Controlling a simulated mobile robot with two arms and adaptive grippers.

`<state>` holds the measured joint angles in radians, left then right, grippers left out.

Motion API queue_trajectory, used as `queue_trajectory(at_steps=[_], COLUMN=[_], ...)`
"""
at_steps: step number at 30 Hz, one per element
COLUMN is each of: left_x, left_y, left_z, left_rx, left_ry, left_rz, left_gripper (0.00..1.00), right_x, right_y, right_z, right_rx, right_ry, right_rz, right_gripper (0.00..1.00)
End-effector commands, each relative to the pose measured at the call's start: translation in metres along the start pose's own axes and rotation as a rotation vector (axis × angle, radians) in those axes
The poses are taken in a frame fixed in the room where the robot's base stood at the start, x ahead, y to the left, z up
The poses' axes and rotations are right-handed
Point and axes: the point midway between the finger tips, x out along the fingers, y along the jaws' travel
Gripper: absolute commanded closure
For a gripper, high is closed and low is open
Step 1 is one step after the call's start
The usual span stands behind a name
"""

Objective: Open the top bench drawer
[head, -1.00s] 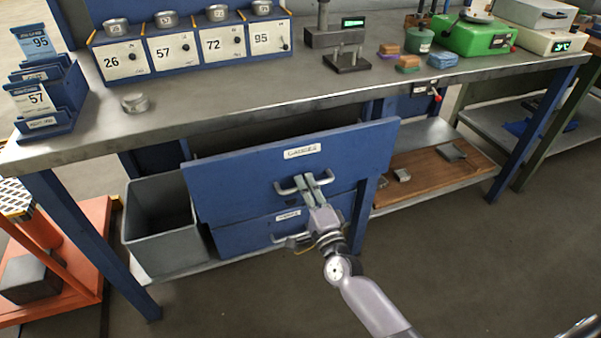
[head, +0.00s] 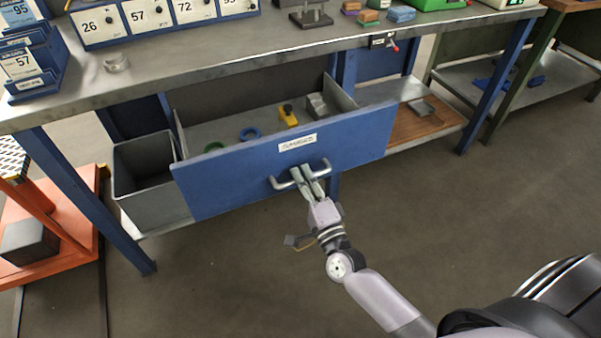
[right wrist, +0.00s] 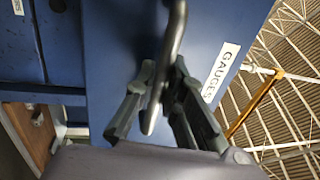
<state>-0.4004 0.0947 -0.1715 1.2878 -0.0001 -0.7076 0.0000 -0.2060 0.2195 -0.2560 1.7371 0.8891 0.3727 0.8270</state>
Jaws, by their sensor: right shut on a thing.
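The top bench drawer (head: 225,178) is blue, with a white label, and stands pulled well out from under the workbench (head: 200,73). Inside it lie a green ring (head: 213,147), a blue ring (head: 250,134), a yellow tool (head: 288,116) and grey blocks (head: 318,105). My right gripper (head: 309,181) is shut on the drawer's handle (head: 281,184). The right wrist view shows the handle (right wrist: 176,45) between the fingers (right wrist: 158,105), beside a label reading "GAUGES". My left gripper is not in view.
A grey bin (head: 143,160) stands left of the drawer, close to its side. An orange frame (head: 65,225) is at the far left. A lower shelf with a brown board (head: 425,123) lies to the right. The floor in front is clear.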

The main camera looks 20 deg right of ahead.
Motion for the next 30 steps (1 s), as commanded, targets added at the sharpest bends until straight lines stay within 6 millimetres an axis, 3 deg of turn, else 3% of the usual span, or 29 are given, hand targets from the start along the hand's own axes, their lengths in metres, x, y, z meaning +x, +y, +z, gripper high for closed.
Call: queue_trajectory(at_steps=[10,11,20,30], left_x=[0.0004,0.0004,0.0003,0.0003], left_y=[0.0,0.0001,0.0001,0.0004], left_z=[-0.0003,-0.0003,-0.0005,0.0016], left_rx=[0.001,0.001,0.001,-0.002], left_ry=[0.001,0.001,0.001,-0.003], left_rz=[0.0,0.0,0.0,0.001], left_gripper=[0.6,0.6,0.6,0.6], right_x=[-0.001,-0.001,-0.0006,-0.0034], right_y=[0.0011,0.0011,0.0003,0.0001], right_z=[0.0005,0.0005,0.0003,0.0001], right_rx=[0.0,0.0,0.0,0.0], right_ry=[-0.001,-0.001,0.0,0.0], right_rz=[0.003,0.003,0.001,0.0], right_gripper=[1.0,0.88,0.69,0.69])
